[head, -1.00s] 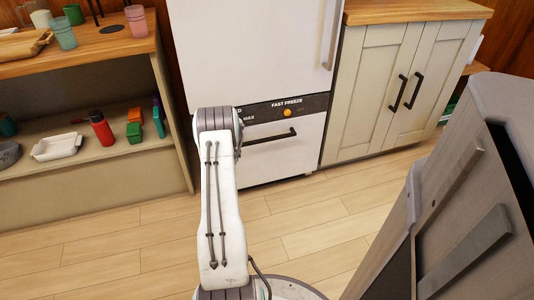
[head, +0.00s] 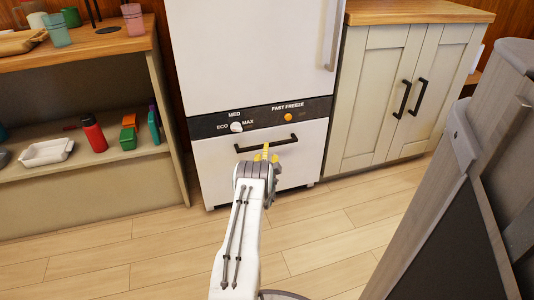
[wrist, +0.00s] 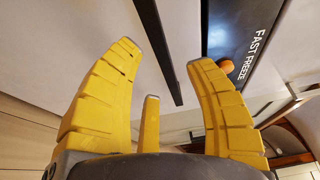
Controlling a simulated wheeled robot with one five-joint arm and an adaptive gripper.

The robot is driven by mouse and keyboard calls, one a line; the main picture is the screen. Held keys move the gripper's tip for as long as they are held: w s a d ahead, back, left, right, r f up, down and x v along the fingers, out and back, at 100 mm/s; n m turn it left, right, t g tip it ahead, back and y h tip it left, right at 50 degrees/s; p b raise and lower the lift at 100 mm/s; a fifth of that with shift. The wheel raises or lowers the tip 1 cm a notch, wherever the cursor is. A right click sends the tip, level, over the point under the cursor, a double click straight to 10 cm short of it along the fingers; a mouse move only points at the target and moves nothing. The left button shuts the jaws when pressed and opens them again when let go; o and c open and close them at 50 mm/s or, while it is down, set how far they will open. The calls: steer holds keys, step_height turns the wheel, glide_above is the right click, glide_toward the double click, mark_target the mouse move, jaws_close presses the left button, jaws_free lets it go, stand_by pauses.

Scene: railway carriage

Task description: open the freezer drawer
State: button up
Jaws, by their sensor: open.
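The white freezer drawer (head: 215,165) is at the bottom of the white fridge, its front apparently flush and shut. Its black bar handle (head: 267,144) runs across near the drawer's top. My gripper (head: 265,152) has yellow fingers and is just below the handle in the head view. In the wrist view my gripper (wrist: 165,56) is open and empty. The dark handle (wrist: 158,45) passes through the gap between the fingertips in that picture. It looks beyond the tips, and I cannot tell whether anything touches.
A control panel (head: 262,117) with a white dial and orange button lies above the drawer. A cream cabinet (head: 380,100) stands right of the fridge, an open shelf (head: 90,190) left. A grey wooden piece (head: 470,180) is close at right. The floor before the drawer is clear.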

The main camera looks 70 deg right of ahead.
mark_target(252, 138)
steer(key=shift+b+x, duration=1.5)
steer(key=shift+x, duration=0.6)
jaws_close()
